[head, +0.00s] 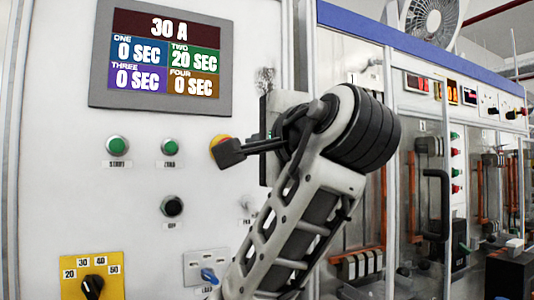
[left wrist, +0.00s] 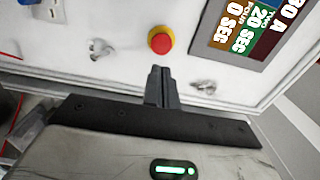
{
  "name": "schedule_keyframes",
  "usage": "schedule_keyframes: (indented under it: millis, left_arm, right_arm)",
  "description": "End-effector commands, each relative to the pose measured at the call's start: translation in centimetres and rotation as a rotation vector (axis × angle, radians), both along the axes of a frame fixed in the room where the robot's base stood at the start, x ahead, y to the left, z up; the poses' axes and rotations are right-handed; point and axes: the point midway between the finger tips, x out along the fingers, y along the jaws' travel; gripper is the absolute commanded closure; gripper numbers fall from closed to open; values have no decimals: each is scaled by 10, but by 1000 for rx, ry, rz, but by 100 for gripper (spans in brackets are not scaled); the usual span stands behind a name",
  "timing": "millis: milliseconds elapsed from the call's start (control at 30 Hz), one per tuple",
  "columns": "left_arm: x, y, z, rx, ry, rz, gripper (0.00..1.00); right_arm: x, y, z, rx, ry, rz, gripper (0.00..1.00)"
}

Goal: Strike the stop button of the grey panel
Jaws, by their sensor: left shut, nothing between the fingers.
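The grey panel (head: 60,190) fills the left of the head view. Its stop button, a red cap on a yellow ring (head: 219,141), is mostly hidden behind my left gripper (head: 228,152). In the left wrist view the stop button (left wrist: 160,41) shows whole, just beyond the fingertips of my left gripper (left wrist: 160,70), nearly in line with them. A small gap shows between fingertips and button in that picture; true distance is hard to tell. My left gripper is shut and empty. My right gripper is not in view.
A screen (head: 166,53) reads 30 A and 20 SEC under TWO. Green buttons (head: 118,146) (head: 170,146), a black knob (head: 172,206), a yellow dial plate (head: 92,262) and a blue knob (head: 209,276) sit nearby. Glazed cabinets (head: 430,120) stand at right.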

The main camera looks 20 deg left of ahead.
Motion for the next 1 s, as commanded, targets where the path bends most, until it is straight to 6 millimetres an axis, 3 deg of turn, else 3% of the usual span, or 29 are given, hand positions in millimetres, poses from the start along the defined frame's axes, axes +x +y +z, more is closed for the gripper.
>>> schedule_keyframes:
  millis: [100, 300, 1000]
  left_arm:
    - [-14, -16, -2, -3, -2, -6, 100]
    - [-26, -28, 0, 0, 0, -1, 100]
    - [-28, -29, 1, 1, -1, 1, 100]
  right_arm:
    - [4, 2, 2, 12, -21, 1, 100]
    - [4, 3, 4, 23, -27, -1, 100]
    - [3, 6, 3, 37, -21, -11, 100]
